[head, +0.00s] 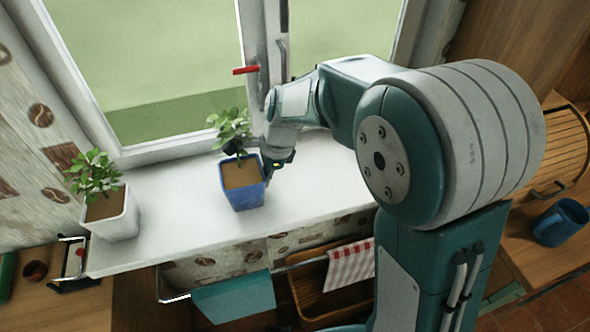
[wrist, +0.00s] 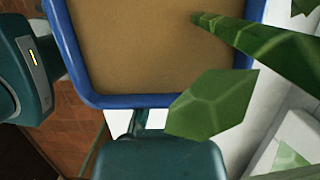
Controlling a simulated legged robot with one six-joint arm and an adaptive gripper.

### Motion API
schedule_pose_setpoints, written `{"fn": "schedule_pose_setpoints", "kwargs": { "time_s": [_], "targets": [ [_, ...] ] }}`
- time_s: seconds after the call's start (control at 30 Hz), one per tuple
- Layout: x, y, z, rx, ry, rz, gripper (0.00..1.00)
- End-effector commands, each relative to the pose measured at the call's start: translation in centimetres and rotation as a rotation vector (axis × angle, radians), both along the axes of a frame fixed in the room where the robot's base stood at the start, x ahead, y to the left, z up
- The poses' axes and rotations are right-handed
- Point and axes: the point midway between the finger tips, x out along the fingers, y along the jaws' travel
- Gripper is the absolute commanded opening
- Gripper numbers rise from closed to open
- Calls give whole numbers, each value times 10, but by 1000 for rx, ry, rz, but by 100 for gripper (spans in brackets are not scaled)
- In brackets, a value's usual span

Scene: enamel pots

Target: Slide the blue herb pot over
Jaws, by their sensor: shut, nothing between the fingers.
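The blue herb pot (head: 243,193) stands upright on the white windowsill (head: 180,215), with brown soil and a leafy green plant in it. My gripper (head: 270,177) is shut and empty, low at the pot's right side; its fingertips are partly hidden. In the head view it looks very close to the pot wall, but I cannot tell whether it touches. In the wrist view the pot's blue rim (wrist: 130,100) and soil fill the upper middle, with a stem and a leaf in front. A teal part of my gripper shows below the rim.
A white pot (head: 115,218) with a plant stands at the sill's left end. The sill between the two pots is clear. The window is behind; a towel rail with a teal cloth (head: 235,298) and a checked cloth (head: 350,267) hangs below the front edge.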

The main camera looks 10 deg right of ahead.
Motion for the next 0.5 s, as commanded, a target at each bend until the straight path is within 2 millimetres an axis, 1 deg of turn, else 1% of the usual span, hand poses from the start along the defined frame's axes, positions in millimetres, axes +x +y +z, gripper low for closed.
{"fn": "schedule_pose_setpoints", "kwargs": {
  "time_s": [0.03, 0.3, 0.4, 0.5],
  "targets": [
    [-3, 14, 0, 0, 0, 7, 0],
    [-16, 79, 0, 0, 0, 6, 0],
    [-20, 98, 0, 0, 0, 5, 0],
    [-22, 109, 0, 1, -1, 3, 0]
  ]
}}
